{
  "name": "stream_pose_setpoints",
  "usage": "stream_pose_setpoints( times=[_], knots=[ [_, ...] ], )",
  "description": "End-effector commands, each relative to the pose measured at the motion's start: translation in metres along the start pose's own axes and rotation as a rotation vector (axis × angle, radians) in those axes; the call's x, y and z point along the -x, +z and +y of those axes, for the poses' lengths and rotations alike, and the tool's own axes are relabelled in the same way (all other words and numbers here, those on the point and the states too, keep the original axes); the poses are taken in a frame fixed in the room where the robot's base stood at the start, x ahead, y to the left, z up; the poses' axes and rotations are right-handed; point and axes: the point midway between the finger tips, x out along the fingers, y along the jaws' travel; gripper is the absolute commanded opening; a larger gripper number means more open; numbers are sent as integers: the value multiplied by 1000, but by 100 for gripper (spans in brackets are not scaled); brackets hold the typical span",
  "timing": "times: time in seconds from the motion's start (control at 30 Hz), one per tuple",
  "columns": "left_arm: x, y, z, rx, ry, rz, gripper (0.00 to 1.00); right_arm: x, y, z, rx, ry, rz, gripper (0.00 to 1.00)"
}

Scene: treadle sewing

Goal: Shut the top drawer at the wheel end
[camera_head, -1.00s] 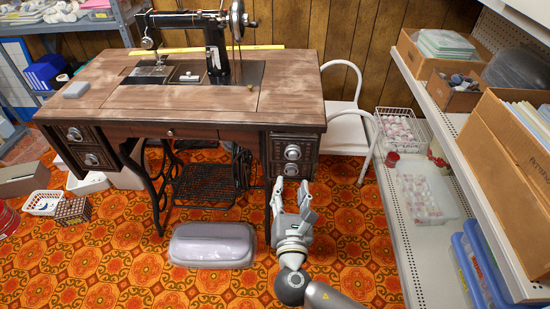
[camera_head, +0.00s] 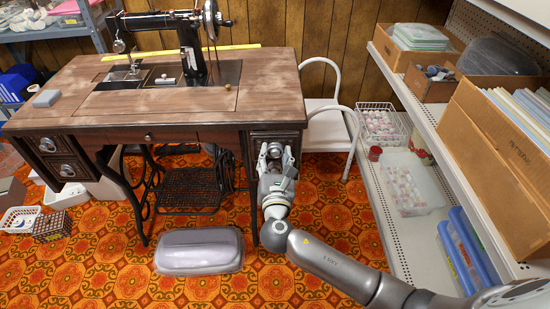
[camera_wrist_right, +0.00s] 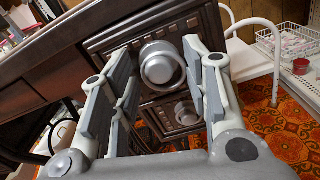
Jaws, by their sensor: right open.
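The sewing table (camera_head: 170,103) has a dark top drawer at its right, wheel end, below the black machine's handwheel (camera_head: 210,20). In the right wrist view this drawer's front (camera_wrist_right: 117,42) has a framed panel and a round metal pull (camera_wrist_right: 162,66). My right gripper (camera_head: 274,153) is in front of the drawer and hides most of it in the head view. Its fingers are open, one on each side of the pull; contact cannot be told. How far the drawer stands out is hard to tell. The lower drawer's pull (camera_wrist_right: 187,112) shows beneath. My left gripper is not in view.
A grey lidded case (camera_head: 199,251) lies on the patterned floor left of my right arm. A white chair (camera_head: 325,128) stands just right of the table. Shelves with boxes (camera_head: 500,140) line the right side. The treadle (camera_head: 186,187) is under the table.

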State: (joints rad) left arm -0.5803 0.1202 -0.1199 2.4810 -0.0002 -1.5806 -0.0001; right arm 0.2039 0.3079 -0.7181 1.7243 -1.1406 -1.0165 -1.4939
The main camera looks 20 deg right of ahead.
Motion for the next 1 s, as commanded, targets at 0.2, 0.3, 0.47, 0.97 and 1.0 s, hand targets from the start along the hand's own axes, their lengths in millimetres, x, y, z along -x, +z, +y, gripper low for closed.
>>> stream_pose_setpoints(
  times=[0.2,0.3,0.47,0.97,1.0],
  knots=[
    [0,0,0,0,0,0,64,0,0,0,0,0,0,41],
    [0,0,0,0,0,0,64,0,0,0,0,0,0,28],
    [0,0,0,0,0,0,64,0,0,0,0,0,0,7],
    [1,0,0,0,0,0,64,-25,0,0,1,-1,-1,0],
    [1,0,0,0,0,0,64,-31,0,0,1,0,-1,0]
  ],
)
